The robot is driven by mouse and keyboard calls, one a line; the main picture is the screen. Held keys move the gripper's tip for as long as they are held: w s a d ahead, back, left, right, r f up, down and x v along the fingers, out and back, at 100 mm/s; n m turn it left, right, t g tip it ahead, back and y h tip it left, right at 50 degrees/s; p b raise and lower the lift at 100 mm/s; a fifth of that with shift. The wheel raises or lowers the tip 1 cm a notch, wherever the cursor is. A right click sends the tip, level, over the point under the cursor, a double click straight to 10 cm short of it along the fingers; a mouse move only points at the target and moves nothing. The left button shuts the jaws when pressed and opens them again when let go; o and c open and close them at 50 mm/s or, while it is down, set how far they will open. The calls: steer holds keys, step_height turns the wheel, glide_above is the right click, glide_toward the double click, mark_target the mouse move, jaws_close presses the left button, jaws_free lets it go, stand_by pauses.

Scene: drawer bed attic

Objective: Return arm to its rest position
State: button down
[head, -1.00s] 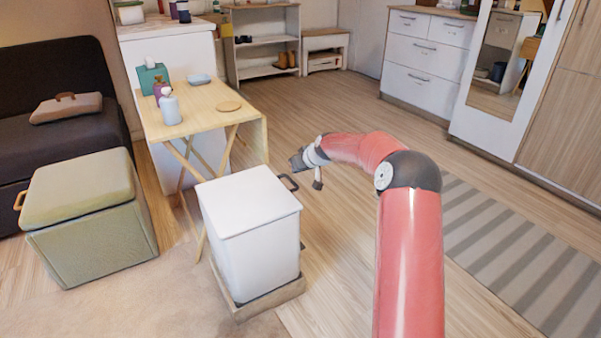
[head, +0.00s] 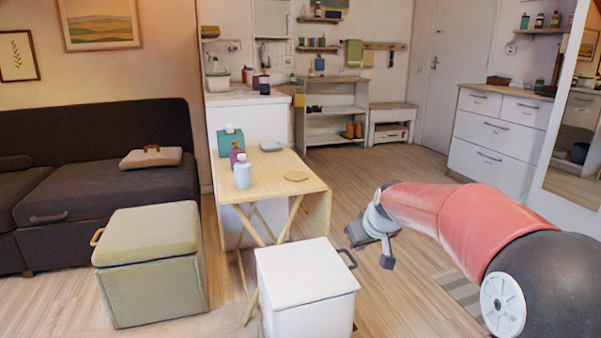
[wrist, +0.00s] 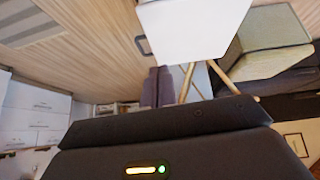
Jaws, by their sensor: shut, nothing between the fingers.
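My gripper (head: 374,240) is at the end of my red arm, right of centre in the head view. It is shut and holds nothing. It hangs in the air to the right of a white lidded bin (head: 306,285) with a dark handle. In the wrist view its purple-grey fingers (wrist: 156,88) sit together at the middle. The white bin (wrist: 193,28) also shows at the top of the wrist view. I cannot tell the exact gap between my gripper and the bin.
A wooden folding table (head: 312,192) with bottles and a teal box stands behind the bin. A green storage ottoman (head: 150,262) is at left, before a dark sofa (head: 90,198). A white dresser (head: 497,132) stands at right. The floor behind my gripper is clear.

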steer(key=s+a+r+m+g+h+p, duration=0.1)
steer(key=s+r+m+p, duration=0.1)
steer(key=s, duration=3.1)
steer(key=shift+s+r+m, duration=0.15)
steer(key=shift+m, duration=0.55)
steer(key=shift+a, duration=0.2)
